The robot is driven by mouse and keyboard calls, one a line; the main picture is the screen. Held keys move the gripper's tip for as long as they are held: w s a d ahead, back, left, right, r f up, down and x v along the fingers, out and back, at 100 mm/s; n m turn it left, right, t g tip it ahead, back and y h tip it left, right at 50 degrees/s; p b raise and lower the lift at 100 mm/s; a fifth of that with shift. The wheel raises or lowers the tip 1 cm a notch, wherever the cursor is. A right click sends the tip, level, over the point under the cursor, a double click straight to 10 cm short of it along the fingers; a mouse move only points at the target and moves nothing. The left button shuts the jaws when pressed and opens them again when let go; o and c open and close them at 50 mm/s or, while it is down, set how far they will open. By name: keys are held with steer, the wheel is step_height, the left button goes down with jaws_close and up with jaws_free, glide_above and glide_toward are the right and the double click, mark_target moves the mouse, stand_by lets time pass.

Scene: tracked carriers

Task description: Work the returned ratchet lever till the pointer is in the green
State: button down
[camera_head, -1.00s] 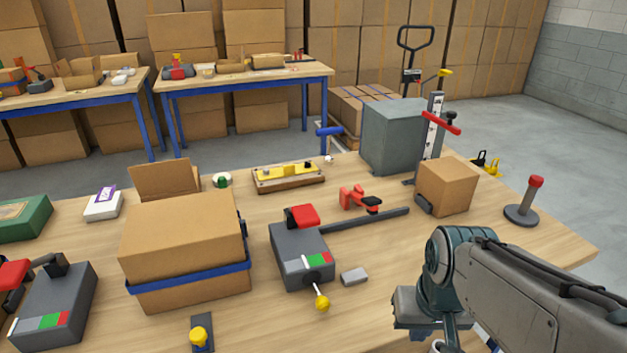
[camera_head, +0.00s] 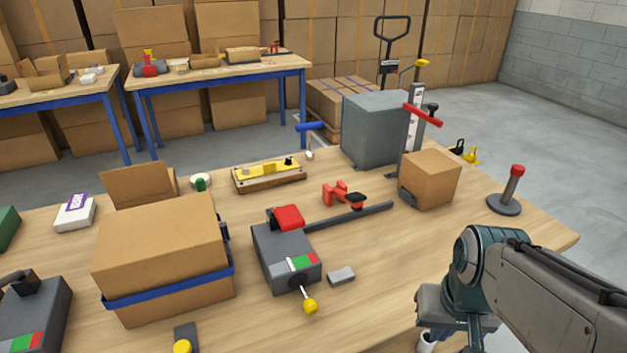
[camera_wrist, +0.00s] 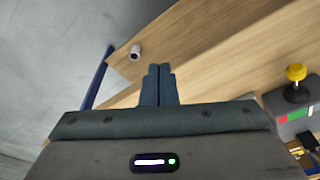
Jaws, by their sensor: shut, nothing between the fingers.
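A grey ratchet box (camera_head: 285,258) stands mid-table in the head view, with a red block on top. Its front gauge (camera_head: 301,262) shows white, green and red bands; the pointer's place is too small to tell. A short lever with a yellow knob (camera_head: 310,307) sticks out at its front, tilted downward. In the wrist view a yellow knob (camera_wrist: 296,73) stands over a grey box with a green and red gauge at the right edge. My gripper (camera_wrist: 159,68) is shut and empty, over the table's edge, apart from the knob. In the head view its fingers are hidden.
A carton with a blue strap (camera_head: 165,262) is left of the box, and a small grey block (camera_head: 341,276) right of it. A second grey gauge box (camera_head: 40,310) is at the far left. A red-topped post (camera_head: 511,185) stands at right. A white cylinder (camera_wrist: 135,52) lies near the edge.

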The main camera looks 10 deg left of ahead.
steer(key=w+a+r+n+p, duration=0.1)
steer(key=w+a+r+p, duration=0.3)
steer(key=r, duration=0.3)
steer(key=w+a+r+n+p, duration=0.2)
steer(key=w+a+r+p, duration=0.1)
steer(key=a+r+p, duration=0.3)
step_height(320, 180, up, 13)
steer(key=n+t+y+p, duration=0.1)
steer(key=n+y+p, duration=0.15)
steer(key=p, duration=0.65)
glide_above(291, 219)
steer(key=s+d, duration=0.2)
steer(key=s, duration=0.1)
steer(key=shift+s+a+f+n+h, duration=0.1)
steer(key=shift+f+n+h, duration=0.05)
steer(key=shift+n+h, duration=0.3)
steer(key=shift+f, duration=0.15)
steer(key=x, duration=0.4)
steer(key=p+x, duration=0.1)
steer(key=x, duration=0.7)
steer(key=shift+s+f+p, duration=0.3)
steer(key=shift+p, duration=0.05)
steer(key=shift+f, duration=0.65)
steer(key=shift+f+b, duration=0.2)
steer(key=shift+b, duration=0.1)
